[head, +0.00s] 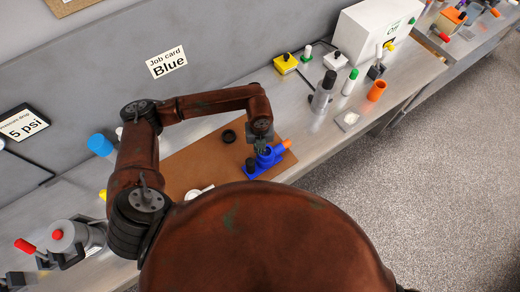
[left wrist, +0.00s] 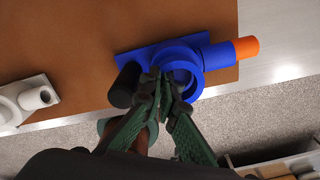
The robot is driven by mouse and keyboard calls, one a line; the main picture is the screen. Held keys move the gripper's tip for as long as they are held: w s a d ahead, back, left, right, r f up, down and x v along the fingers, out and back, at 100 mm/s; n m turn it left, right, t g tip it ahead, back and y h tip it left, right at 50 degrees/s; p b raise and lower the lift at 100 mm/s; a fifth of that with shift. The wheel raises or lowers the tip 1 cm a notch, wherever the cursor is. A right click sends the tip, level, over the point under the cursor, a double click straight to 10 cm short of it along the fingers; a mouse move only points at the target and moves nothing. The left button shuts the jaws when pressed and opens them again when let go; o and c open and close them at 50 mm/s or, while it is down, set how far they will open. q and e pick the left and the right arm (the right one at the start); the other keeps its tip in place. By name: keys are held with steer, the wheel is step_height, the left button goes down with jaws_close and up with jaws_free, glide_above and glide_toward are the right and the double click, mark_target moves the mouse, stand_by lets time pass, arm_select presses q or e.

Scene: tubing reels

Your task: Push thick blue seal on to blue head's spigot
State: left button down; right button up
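The blue head (head: 262,163) lies on a brown mat at the bench's front edge, its orange tip (head: 288,144) pointing right. In the left wrist view the blue head (left wrist: 205,52) shows a round, open blue ring (left wrist: 182,80) on its near side. I cannot tell whether this ring is the thick blue seal or part of the head. A black cylinder (left wrist: 124,86) stands at its left end. My left gripper (head: 261,148) is over the head. Its fingertips (left wrist: 161,80) are close together at the ring's left edge; whether they grip its wall is unclear. My right gripper is out of view.
A black ring (head: 229,136) lies on the brown mat (head: 190,165). A white part (left wrist: 28,102) lies left of the head. Bottles and an orange cup (head: 377,90) stand further right on the bench. The floor begins just past the front edge.

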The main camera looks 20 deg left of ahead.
arm_select(q)
steer(key=shift+f+b, duration=0.4)
steer(key=shift+f, duration=0.15)
steer(key=shift+r, duration=0.25)
steer(key=shift+r+p, duration=0.5)
steer(key=shift+r, duration=0.25)
steer(key=shift+f, duration=0.2)
steer(key=shift+f+b, duration=0.75)
steer(key=shift+f, duration=0.1)
steer(key=c, duration=2.1)
jaws_free()
